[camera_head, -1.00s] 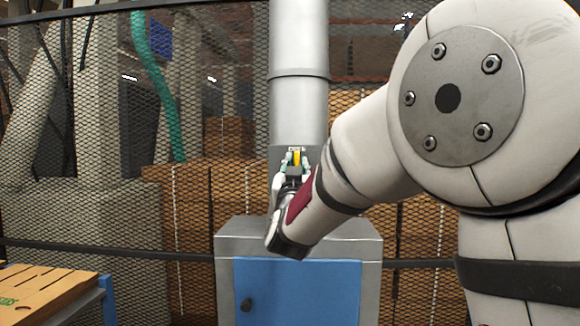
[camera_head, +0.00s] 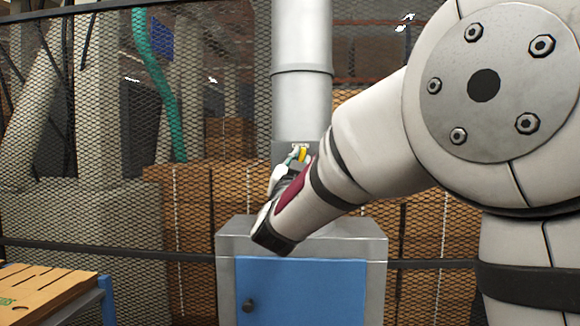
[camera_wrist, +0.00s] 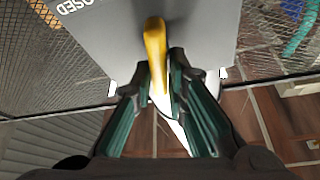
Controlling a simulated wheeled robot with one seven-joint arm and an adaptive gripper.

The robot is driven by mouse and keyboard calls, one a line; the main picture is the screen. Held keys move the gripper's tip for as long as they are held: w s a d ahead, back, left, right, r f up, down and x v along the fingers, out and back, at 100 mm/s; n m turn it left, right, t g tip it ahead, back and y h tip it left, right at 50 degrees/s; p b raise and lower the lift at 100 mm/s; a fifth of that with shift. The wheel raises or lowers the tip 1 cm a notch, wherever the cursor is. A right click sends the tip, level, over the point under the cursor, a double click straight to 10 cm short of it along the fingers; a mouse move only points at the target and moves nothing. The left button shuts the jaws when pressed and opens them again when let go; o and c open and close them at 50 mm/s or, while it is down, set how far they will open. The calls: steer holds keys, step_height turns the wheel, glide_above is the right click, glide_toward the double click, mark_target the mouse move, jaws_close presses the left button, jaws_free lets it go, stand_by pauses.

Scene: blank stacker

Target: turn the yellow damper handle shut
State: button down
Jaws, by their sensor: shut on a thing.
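The yellow damper handle (camera_head: 303,155) is on a grey plate at the lower end of the vertical duct (camera_head: 302,100), above the cabinet. In the wrist view the handle (camera_wrist: 155,42) runs down from the grey plate (camera_wrist: 205,35) between my fingertips. My gripper (camera_wrist: 160,78) is shut on the handle, one dark green finger on each side. In the head view my gripper (camera_head: 296,157) is small and tilted, and my wrist partly hides it. Upside-down letters reading "OSED" show on the plate left of the handle; the rest of the word is cut off.
A grey cabinet with a blue door (camera_head: 300,290) stands below the duct. A mesh fence (camera_head: 220,130) runs behind it. A stack of cardboard blanks (camera_head: 40,295) is at the lower left. My arm fills the right side.

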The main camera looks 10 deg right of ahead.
steer(key=shift+d+f+m+g+h+b, duration=0.15)
steer(key=shift+m+g+h, duration=0.25)
steer(key=shift+m+g, duration=1.65)
steer(key=shift+d+f+m+g+h+b, duration=0.1)
steer(key=shift+f+m+g+h, duration=0.25)
steer(key=shift+m, duration=3.4)
steer(key=shift+d+f+m+g+h+b, duration=0.1)
steer(key=shift+m+g+h, duration=0.65)
steer(key=shift+m, duration=2.15)
steer(key=shift+f+g+y, duration=0.1)
steer(key=shift+g+y, duration=0.25)
steer(key=shift+y, duration=0.05)
steer(key=c, duration=1.6)
jaws_free()
steer(key=shift+c, duration=0.2)
steer(key=shift+r, duration=0.2)
steer(key=shift+s+a, duration=0.1)
steer(key=shift+a, duration=0.05)
